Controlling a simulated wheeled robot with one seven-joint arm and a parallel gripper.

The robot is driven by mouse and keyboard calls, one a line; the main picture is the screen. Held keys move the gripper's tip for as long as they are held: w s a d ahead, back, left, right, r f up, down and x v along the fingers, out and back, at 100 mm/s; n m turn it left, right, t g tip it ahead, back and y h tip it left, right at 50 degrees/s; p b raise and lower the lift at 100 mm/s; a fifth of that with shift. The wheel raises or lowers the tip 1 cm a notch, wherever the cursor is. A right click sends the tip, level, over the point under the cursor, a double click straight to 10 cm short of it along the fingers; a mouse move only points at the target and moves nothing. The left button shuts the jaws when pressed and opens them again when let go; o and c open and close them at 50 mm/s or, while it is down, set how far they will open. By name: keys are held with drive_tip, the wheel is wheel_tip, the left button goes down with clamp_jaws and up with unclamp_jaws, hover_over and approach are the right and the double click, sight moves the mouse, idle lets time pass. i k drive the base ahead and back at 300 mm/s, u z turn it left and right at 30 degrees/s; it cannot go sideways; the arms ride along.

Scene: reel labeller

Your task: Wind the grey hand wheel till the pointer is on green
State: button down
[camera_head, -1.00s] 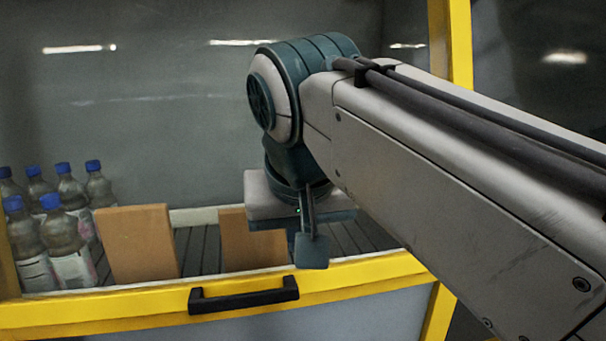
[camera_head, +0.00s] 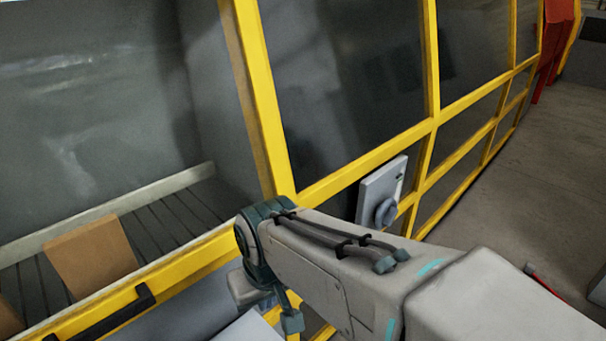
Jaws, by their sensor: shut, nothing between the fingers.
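The grey hand wheel (camera_head: 386,212) sticks out from the lower part of a pale grey panel (camera_head: 376,184) on the yellow-framed machine, right of the middle. A narrow dark slot shows on the panel above the wheel; the pointer and any green mark are too small to make out. My gripper (camera_head: 292,321) hangs below my wrist at the lower middle, partly hidden by my arm. It is shut and empty, to the left of the wheel and lower in the picture, apart from it.
Yellow frame posts and rails (camera_head: 266,105) hold dark panes around the panel. An open bay with a slatted floor and brown boxes (camera_head: 92,256) lies at left, with a black handle (camera_head: 118,312) on its front rail.

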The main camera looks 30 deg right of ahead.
sight(385, 213)
drive_tip(key=z, duration=1.4)
drive_tip(key=k, duration=0.55)
drive_tip(key=z, duration=0.6)
drive_tip(key=i, duration=1.15)
drive_tip(key=u, duration=0.65)
